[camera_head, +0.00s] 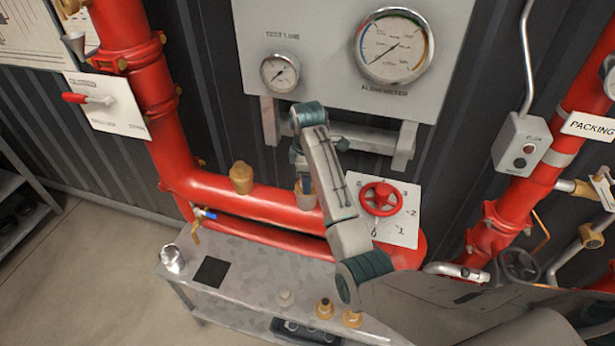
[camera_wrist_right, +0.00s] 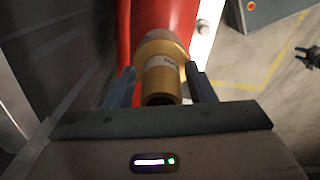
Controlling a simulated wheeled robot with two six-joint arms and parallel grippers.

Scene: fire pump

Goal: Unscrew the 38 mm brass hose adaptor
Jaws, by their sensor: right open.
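A brass adaptor (camera_wrist_right: 160,82) with a pale label stands on the red pipe. Its lettering is too small to read. My right gripper (camera_wrist_right: 161,87) is open, with one finger on each side of the adaptor. Dark gaps show between fingers and brass, though I cannot tell whether either finger touches lower down. In the head view the right gripper (camera_head: 302,180) points down over this adaptor (camera_head: 305,197) and partly hides it. A small dark two-pronged shape (camera_wrist_right: 308,57) at the right edge of the wrist view may be my left gripper; its opening is unclear.
Another brass fitting (camera_head: 242,178) stands on the red pipe to the left. A red handwheel (camera_head: 380,198) is close on the right of my arm. The grey bench (camera_head: 235,297) below carries loose fittings (camera_head: 325,308) and a silver piece (camera_head: 172,258). The gauge panel (camera_head: 335,50) is behind.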

